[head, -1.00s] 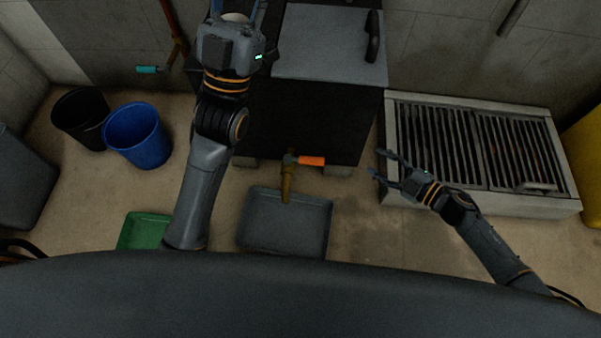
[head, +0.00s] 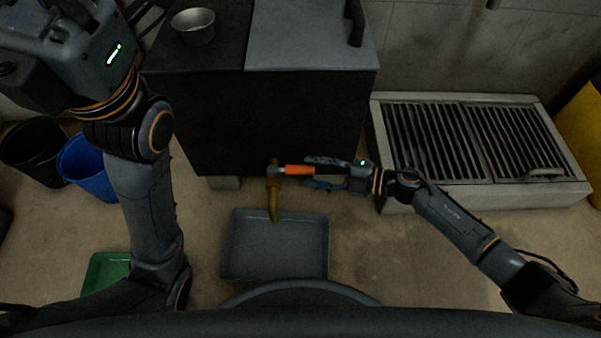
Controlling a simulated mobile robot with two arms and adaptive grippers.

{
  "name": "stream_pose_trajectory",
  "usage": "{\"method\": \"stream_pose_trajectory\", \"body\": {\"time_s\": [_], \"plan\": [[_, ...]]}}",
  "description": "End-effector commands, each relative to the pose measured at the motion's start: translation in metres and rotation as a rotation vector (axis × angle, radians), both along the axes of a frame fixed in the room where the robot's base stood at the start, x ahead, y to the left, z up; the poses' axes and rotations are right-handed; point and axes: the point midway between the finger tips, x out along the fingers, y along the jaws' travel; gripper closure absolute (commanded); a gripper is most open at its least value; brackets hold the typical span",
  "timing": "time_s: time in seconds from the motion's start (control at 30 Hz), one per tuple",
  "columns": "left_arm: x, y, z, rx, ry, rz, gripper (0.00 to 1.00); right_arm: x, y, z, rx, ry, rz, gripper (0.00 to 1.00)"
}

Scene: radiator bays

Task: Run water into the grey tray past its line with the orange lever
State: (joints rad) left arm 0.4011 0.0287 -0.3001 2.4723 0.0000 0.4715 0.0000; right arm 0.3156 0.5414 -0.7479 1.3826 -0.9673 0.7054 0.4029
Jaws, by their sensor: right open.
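The orange lever (head: 299,170) sticks out to the right from a brass tap (head: 273,193) on the front of the black cabinet. The grey tray (head: 231,262) lies on the floor under the tap's spout. I cannot make out its line or any water in it. My right gripper (head: 309,172) is open, with its fingertips at the lever's right end; I cannot tell whether they touch it. My left arm rises large at the left; its gripper's fingers are out of the frame or hidden, near the top left.
A metal bowl (head: 194,27) stands on the black cabinet (head: 270,120). A slatted bench (head: 575,186) is at the right. A blue bucket (head: 82,165), a black bucket (head: 32,146) and a green tray (head: 103,276) are at the left. Floor right of the grey tray is clear.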

Motion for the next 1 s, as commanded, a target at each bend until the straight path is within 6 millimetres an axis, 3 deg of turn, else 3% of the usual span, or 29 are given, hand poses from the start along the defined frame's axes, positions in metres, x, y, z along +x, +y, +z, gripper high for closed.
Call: {"method": "stream_pose_trajectory", "body": {"time_s": [0.23,0.63,0.87,1.0], "plan": [[-0.014,-0.001,0.003,0.002,-0.051,0.002,0.60,0.012,0.033,-0.009,0.001,0.000,-0.001,0.53],[-0.016,-0.001,0.006,0.004,-0.059,0.004,0.60,0.014,0.039,-0.009,-0.001,0.000,-0.001,0.53],[-0.016,-0.002,0.006,0.004,-0.059,0.003,0.60,0.014,0.039,-0.009,0.000,0.001,-0.001,0.98],[-0.016,-0.002,0.006,0.004,-0.059,0.003,0.60,0.014,0.039,-0.009,0.000,0.001,-0.001,1.00]]}}
